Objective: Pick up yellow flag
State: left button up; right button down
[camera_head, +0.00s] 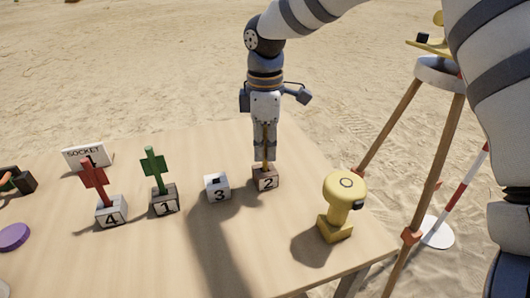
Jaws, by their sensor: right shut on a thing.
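My right gripper (265,157) points straight down over the block numbered 2 (265,180). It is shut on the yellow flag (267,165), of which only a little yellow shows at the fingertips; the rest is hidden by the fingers. The flag's lower end is at the top of block 2; I cannot tell whether it is seated in it or just above. My left gripper is not in view.
To the left on the wooden table (150,255) stand an empty-looking block 3 (218,188), a green flag (155,170) in block 1 and a red flag (96,180) in block 4. A yellow instrument (343,200) stands at right, near a tripod (425,170).

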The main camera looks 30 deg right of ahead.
notch_tip(320, 180, up, 3)
jog(key=shift+w+r, duration=0.1)
jog(key=shift+r, duration=0.05)
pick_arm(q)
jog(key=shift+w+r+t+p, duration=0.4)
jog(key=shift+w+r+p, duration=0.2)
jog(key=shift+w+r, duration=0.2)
pick_arm(e)
jog(key=s+a+r, duration=0.4)
jog(key=s+r, duration=0.1)
jog(key=r, duration=0.2)
jog(key=s+a+r, duration=0.4)
jog(key=s+r, duration=0.2)
jog(key=r, duration=0.1)
jog(key=shift+s+r, duration=0.25)
jog(key=shift+r, duration=0.15)
jog(key=shift+a, duration=0.1)
